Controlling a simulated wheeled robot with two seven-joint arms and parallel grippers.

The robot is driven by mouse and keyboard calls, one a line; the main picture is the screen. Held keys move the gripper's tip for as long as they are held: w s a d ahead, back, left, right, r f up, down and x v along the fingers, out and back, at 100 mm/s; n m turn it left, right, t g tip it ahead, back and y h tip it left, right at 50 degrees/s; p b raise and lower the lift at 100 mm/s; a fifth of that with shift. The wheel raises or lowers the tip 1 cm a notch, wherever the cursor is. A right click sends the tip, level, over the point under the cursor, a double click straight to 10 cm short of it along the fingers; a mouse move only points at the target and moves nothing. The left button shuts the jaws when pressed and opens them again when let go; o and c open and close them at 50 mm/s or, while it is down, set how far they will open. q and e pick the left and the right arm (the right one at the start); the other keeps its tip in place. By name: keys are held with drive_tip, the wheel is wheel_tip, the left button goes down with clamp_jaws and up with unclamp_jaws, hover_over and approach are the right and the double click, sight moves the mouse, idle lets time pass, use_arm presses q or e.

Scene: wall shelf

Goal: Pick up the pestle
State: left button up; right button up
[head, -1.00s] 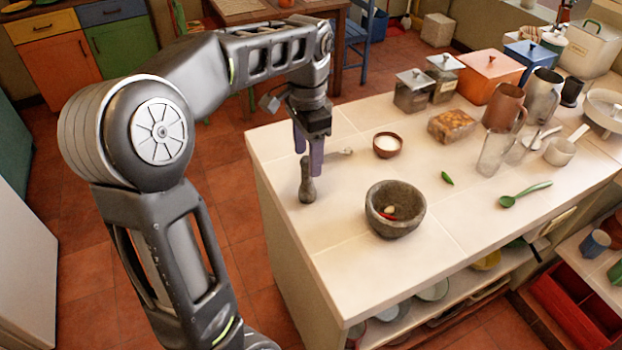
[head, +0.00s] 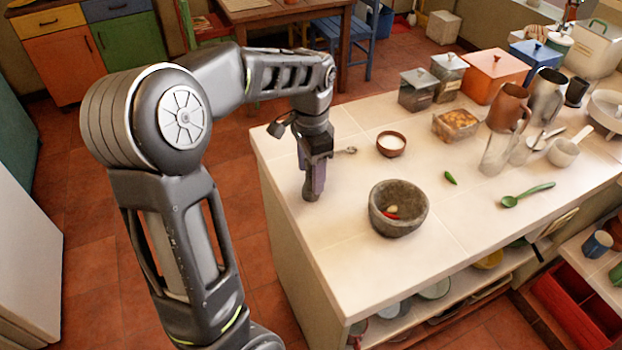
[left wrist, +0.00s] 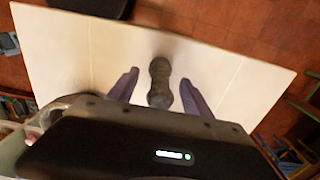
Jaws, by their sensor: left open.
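The pestle (left wrist: 159,84) is a dark grey stone piece on the pale counter. In the left wrist view it lies between the two purple fingers of my left gripper (left wrist: 158,92), with a gap to the left finger and a smaller one to the right. In the head view my left gripper (head: 312,178) points down over the pestle (head: 309,195), whose lower end shows below the fingers; the rest is hidden. The stone mortar (head: 398,208) stands to the right, with a red chili and a pale clove inside. My right gripper is not in view.
A green chili (head: 450,178) and a green spoon (head: 527,195) lie to the right. Canisters and jugs crowd the back. The counter's front left is clear.

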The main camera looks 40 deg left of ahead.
use_arm(q)
wheel_tip(320, 180, down, 2)
drive_tip(key=shift+f, duration=0.1)
drive_tip(key=shift+c, duration=0.5)
clamp_jaws()
idle(0.5)
